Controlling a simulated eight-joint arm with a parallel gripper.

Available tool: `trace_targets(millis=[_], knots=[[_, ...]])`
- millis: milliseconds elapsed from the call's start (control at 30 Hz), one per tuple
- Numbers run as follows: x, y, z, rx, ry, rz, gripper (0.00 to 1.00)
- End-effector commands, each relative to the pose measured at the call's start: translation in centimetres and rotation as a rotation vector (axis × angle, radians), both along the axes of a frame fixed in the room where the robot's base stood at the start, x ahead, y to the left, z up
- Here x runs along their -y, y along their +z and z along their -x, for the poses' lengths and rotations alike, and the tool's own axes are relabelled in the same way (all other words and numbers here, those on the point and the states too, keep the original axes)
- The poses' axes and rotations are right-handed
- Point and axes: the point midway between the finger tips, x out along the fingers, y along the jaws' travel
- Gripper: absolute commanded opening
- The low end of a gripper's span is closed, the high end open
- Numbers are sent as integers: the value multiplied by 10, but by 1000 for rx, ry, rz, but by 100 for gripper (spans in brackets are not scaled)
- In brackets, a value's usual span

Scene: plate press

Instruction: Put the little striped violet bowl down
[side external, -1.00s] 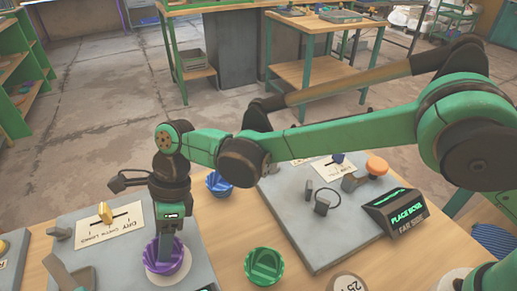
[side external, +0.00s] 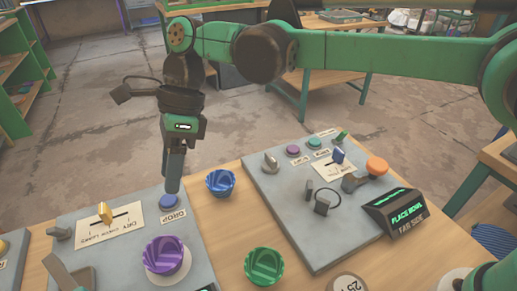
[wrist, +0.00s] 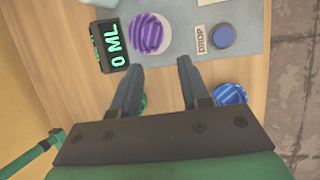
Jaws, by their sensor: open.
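The striped violet bowl (side external: 165,256) sits on a round pale pad on the left grey panel in the side view. It also shows at the top of the wrist view (wrist: 149,35), striped and apart from my fingers. My gripper (side external: 173,188) is raised behind the bowl, over the panel's far edge near the blue DROP button (side external: 168,201). In the wrist view my gripper (wrist: 160,72) shows two fingers spread wide with nothing between them.
A blue bowl (side external: 220,182) and a green bowl (side external: 264,266) stand on the wooden table between the two panels. A 0 ML display (wrist: 112,45) stands beside the violet bowl.

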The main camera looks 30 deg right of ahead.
Motion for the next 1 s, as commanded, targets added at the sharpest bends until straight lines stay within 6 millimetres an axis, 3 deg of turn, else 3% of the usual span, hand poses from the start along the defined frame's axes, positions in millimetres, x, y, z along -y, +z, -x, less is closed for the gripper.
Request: trace_targets(millis=[167,367,500,700,833,1000], knots=[[34,18,-9,134,102,-24,40],[124,41,-9,500,429,12,40],[188,44,8,729,715,130,40],[262,26,46,919,1154,388,40],[290,10,65,945,1376,529,40],[305,-1,76,939,1525,618,40]])
